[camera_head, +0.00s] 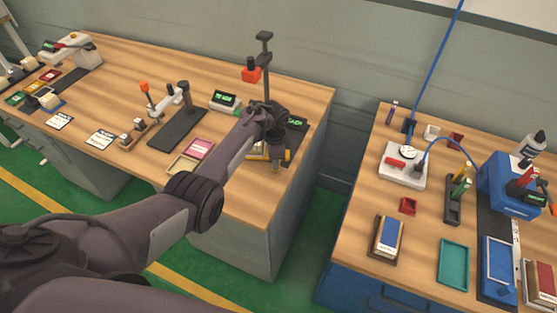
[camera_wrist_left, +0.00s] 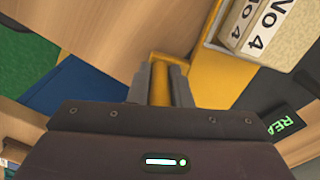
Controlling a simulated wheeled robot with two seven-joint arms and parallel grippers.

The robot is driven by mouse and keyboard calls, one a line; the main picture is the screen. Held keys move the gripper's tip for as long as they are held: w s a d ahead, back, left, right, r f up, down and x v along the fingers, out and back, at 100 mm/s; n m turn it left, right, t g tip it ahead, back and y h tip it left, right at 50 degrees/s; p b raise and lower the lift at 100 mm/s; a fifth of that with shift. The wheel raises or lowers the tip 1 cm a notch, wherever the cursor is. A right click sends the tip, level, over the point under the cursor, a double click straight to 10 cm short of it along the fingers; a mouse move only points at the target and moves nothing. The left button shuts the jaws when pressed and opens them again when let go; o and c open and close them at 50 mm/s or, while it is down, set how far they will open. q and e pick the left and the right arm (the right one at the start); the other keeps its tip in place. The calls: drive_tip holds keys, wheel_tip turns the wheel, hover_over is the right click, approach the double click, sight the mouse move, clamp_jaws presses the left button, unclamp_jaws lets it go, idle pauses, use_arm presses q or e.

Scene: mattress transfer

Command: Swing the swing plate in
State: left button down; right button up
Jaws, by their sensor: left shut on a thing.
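My left gripper (camera_head: 276,166) is at the right end of the left bench, over the station with the tall black post. In the left wrist view its fingers (camera_wrist_left: 168,84) are shut on a narrow yellow part. This looks like the handle side of the yellow swing plate (camera_wrist_left: 210,62). A cream block marked NO 4 (camera_wrist_left: 262,25) sits against the yellow plate. My forearm hides much of the station. My right gripper is not in view.
The black post (camera_head: 266,75) carries a red block (camera_head: 251,74). A dark display (camera_head: 297,123) with green letters stands behind the gripper. A pink-topped tray (camera_head: 198,148) lies left of my arm. A gap separates this bench from the right one (camera_head: 350,232).

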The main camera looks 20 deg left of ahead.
use_arm(q)
drive_tip(key=shift+w+a+f+m+b, duration=0.15)
drive_tip(key=shift+a+m+b, duration=0.3)
drive_tip(key=shift+a+m, duration=0.8)
drive_tip(key=shift+w+a+m+b, duration=0.2)
drive_tip(key=shift+m+b, duration=0.1)
drive_tip(key=shift+m, duration=0.45)
drive_tip(key=c, duration=1.3)
unclamp_jaws()
drive_tip(key=shift+w+a, duration=0.1)
drive_tip(key=shift+r, duration=0.25)
wheel_tip(320, 180, up, 8)
drive_tip(key=shift+f+p, duration=0.2)
drive_tip(key=shift+p, duration=0.5)
